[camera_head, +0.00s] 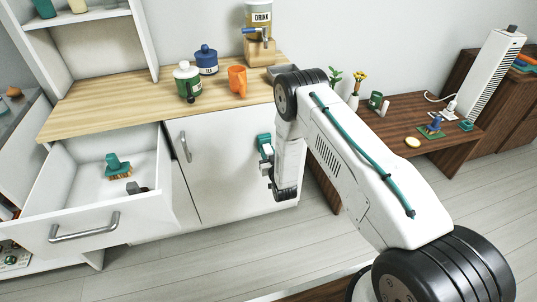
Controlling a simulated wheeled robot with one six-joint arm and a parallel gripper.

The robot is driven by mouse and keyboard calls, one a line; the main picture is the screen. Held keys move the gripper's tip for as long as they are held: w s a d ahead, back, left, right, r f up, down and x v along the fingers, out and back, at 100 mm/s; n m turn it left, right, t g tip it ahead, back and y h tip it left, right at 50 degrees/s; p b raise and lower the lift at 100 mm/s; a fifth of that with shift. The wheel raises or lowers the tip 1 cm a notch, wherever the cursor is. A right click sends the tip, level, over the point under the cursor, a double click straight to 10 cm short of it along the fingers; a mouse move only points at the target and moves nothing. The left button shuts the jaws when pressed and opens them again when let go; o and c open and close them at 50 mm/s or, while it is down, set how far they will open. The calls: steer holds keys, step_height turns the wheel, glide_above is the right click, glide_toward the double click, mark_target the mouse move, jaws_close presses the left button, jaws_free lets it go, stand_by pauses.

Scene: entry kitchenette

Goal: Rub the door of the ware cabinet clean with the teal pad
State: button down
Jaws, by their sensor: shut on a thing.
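The ware cabinet door (220,160) is the white panel under the wooden counter, with a metal bar handle on its left side. It looks shut. The teal pad (264,141) is by the right part of this door. My gripper (266,157) is shut on the pad, with its arm coming in from the right. I cannot tell whether the pad touches the door. My arm hides the door's right edge. No marks on the door can be made out at this size.
Left of the door, a drawer (83,227) stands open with a teal-handled brush (117,165) inside. An orange mug (237,79), a green jar (187,79) and a drink dispenser (259,22) stand on the counter (120,100). A brown bench (405,125) is at right.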

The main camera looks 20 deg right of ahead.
steer(key=shift+w+a, duration=0.1)
steer(key=a, duration=0.3)
steer(key=shift+a, duration=0.4)
stand_by(0.5)
steer(key=shift+w+d, duration=0.1)
steer(key=shift+d, duration=1.9)
steer(key=shift+a+r, duration=0.1)
steer(key=shift+a, duration=0.1)
